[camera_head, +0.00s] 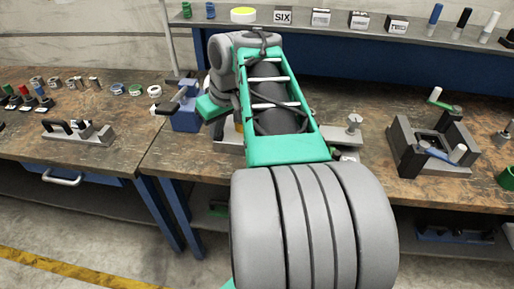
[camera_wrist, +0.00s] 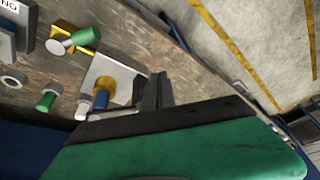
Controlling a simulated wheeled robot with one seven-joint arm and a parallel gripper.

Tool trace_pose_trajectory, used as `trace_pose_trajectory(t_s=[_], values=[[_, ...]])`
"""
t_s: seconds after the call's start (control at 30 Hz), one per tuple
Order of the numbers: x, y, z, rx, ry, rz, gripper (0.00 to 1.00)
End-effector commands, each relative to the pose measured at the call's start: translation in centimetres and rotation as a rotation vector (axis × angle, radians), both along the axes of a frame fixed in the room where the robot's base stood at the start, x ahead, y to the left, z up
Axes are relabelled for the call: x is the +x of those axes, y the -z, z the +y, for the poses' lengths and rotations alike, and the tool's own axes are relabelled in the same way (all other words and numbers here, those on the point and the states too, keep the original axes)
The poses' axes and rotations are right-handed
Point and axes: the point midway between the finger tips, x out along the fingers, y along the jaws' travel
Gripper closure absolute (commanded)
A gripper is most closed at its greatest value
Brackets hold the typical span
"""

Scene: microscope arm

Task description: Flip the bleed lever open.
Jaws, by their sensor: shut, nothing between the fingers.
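In the wrist view, a pale plate (camera_wrist: 122,70) on the worn brown bench carries a brass fitting (camera_wrist: 103,83) with a blue cylindrical part (camera_wrist: 101,99). A light grey, round-ended piece (camera_wrist: 82,109) lies beside it. I cannot tell for sure which part is the bleed lever, or its position. My gripper's dark fingers (camera_wrist: 158,90) are together and empty, close to the right of the fitting; contact cannot be told. The green gripper body hides the lower part of that view. In the head view my arm hides the gripper and most of this fixture.
A yellow bracket with a green handle (camera_wrist: 88,34) stands near the plate. In the head view, a grey fixture with a blue lever (camera_head: 437,152) is at right, and a blue vise (camera_head: 185,113) at left. A raised shelf (camera_head: 345,34) with labelled blocks runs behind.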

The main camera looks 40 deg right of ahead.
Motion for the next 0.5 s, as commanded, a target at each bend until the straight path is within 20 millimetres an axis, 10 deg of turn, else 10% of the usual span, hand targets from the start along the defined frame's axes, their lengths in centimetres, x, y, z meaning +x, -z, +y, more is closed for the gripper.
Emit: trace_pose_trajectory(t_s=[0.1, 0.2, 0.5], values=[[-1.4, 0.0, -7.7, -0.022, 0.022, -0.007, 1.00], [-2.6, -0.4, -10.8, -0.039, 0.019, -0.008, 1.00], [-3.0, -0.9, -11.6, -0.046, 0.013, -0.009, 1.00]])
